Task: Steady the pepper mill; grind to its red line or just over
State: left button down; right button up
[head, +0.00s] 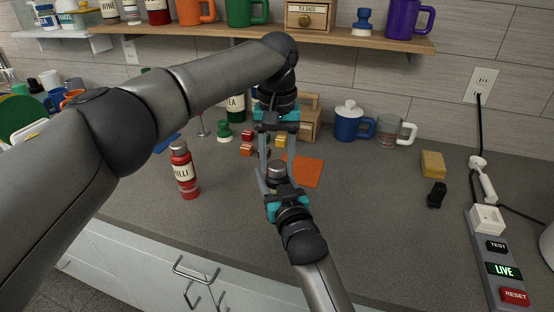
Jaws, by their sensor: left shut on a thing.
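The pepper mill (277,169) shows only as a silvery top with a little of its pale body below, standing between my two grippers. My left gripper (277,157) reaches down from above with its fingers on either side of the mill's top, shut on it. My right gripper (279,181) comes in from the bottom at the mill's near side. Its fingers lie beside the mill, but whether they touch it I cannot tell. The lower mill and any red line are hidden behind my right gripper.
A red chilli bottle (185,172) stands to the left. An orange mat (312,172) lies just right of the mill, with small coloured blocks (247,137) behind. A blue lidded mug (349,123) and a yellow sponge (433,164) stand farther right.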

aim_at(277, 164)
pick_arm(q)
jog(key=m, duration=1.2)
dwell(0.6)
jog(key=shift+c, duration=1.5)
grip_release()
jog(key=shift+r, duration=0.1)
notch_tip(277, 164, up, 12)
